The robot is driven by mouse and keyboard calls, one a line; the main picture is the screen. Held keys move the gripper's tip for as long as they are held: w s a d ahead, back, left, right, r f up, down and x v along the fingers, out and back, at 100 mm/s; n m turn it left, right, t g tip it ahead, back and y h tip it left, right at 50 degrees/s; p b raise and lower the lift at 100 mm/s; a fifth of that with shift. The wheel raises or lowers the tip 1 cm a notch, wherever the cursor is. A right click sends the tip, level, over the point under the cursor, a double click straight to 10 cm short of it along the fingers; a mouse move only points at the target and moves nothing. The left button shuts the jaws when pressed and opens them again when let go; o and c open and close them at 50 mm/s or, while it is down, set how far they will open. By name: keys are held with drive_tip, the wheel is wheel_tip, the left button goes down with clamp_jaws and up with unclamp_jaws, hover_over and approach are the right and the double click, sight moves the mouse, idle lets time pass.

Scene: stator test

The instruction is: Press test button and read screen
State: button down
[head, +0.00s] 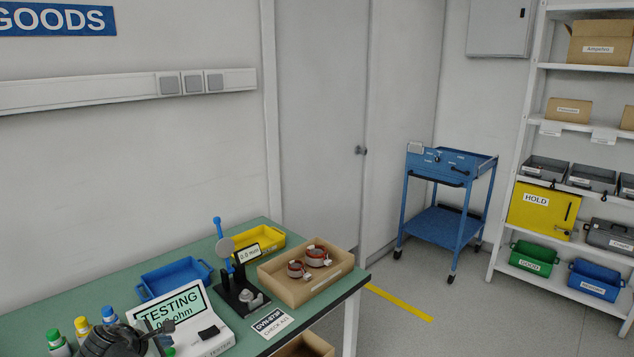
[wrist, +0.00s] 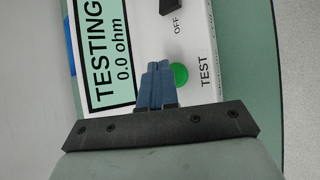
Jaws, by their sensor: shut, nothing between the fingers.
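The white tester (head: 218,343) stands on the green bench at the lower left of the head view. Its pale green screen (head: 175,308) reads "TESTING" and "0.0 ohm", and the screen (wrist: 118,45) shows the same in the wrist view. The round green test button (wrist: 180,74) is beside the printed word TEST. My gripper (wrist: 159,64) is shut and empty, its blue fingers over the tester next to the button. The fingertips overlap the button's edge in the picture; I cannot tell whether they touch it. In the head view my dark gripper body covers the tester's lower left.
A black switch (wrist: 169,6) marked OFF is on the tester. Close by are a blue tray (head: 176,278), a dial gauge stand (head: 238,290), a cardboard box (head: 310,290) with stators, a yellow tray (head: 270,240) and several bottles (head: 82,328).

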drive_tip(key=shift+r, duration=0.15)
drive_tip(key=shift+r, duration=2.85)
